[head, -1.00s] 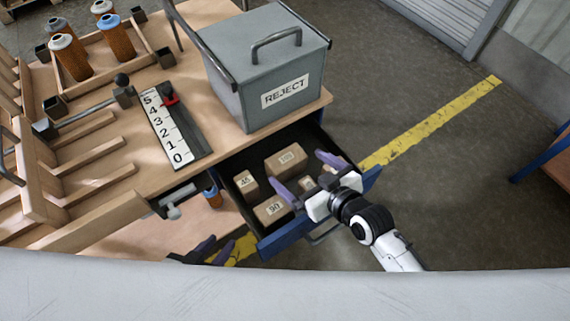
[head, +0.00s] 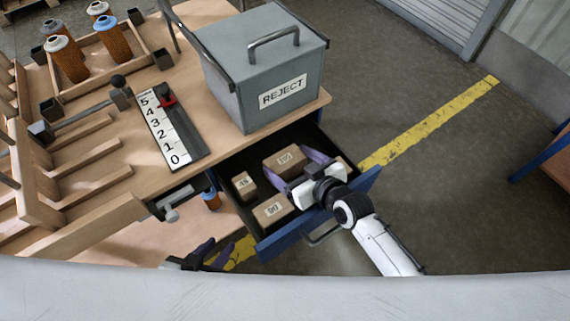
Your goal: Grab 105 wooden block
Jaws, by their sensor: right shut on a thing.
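The wooden block marked 105 (head: 282,158) lies in the open drawer at the back, its label facing up. My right gripper (head: 289,163) reaches into the drawer from the lower right, with one purple finger on each side of this block, and is shut on it. The block appears still down among the others; whether it is clear of the drawer floor I cannot tell. My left gripper (head: 214,249) is at the bottom edge, left of the drawer, its dark fingers apart and empty.
Blocks marked 45 (head: 243,184) and 90 (head: 271,209) sit beside it in the drawer (head: 292,236). Another block is partly hidden behind my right gripper. A grey REJECT bin (head: 239,97) stands on the bench above. A numbered scale (head: 163,128) and orange cartridges are further left.

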